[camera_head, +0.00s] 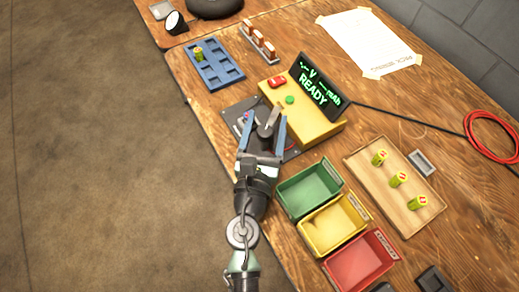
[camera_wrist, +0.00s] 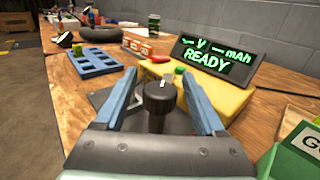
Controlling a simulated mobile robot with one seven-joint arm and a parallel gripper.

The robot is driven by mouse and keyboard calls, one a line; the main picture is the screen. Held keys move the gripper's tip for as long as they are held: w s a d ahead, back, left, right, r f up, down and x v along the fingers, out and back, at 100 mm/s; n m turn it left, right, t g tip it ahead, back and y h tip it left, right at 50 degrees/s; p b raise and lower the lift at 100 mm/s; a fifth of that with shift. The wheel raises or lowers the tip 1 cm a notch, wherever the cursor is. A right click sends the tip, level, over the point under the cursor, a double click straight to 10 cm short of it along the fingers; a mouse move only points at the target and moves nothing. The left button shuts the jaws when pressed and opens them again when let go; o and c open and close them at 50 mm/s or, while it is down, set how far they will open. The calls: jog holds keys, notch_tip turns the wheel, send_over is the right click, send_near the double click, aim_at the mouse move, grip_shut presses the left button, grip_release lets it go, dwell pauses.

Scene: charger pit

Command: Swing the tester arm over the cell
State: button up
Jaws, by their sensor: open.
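The tester is a yellow console (camera_head: 318,125) with a raised display (camera_head: 316,88) reading READY, a red part and a green button on top. In front of it lies a dark base plate (camera_head: 236,109). A black knob-like post with a pale pointer (camera_wrist: 158,97), seemingly the tester arm's pivot, stands on the plate; a grey lever (camera_head: 269,122) shows there in the head view. My gripper (camera_head: 264,124) is open, its blue fingers either side of the post, with gaps visible in the wrist view (camera_wrist: 159,80). I cannot make out a cell on the plate.
A blue tray (camera_head: 219,75) holds one yellow-green cell (camera_head: 198,54). Green (camera_head: 335,189), yellow (camera_head: 352,236) and red (camera_head: 390,246) bins stand right of my arm. A wooden tray (camera_head: 385,198) holds three cells. A black cable runs right from the tester to a red coil (camera_head: 473,137).

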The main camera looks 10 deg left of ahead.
jog(key=s+b, duration=0.1)
jog(key=s, duration=0.4)
jog(key=s+b, duration=0.1)
jog(key=s, duration=0.4)
jog(key=shift+s+a+f, duration=0.1)
jog(key=shift+s+a, duration=0.05)
jog(key=shift+a, duration=0.05)
jog(key=shift+s, duration=0.55)
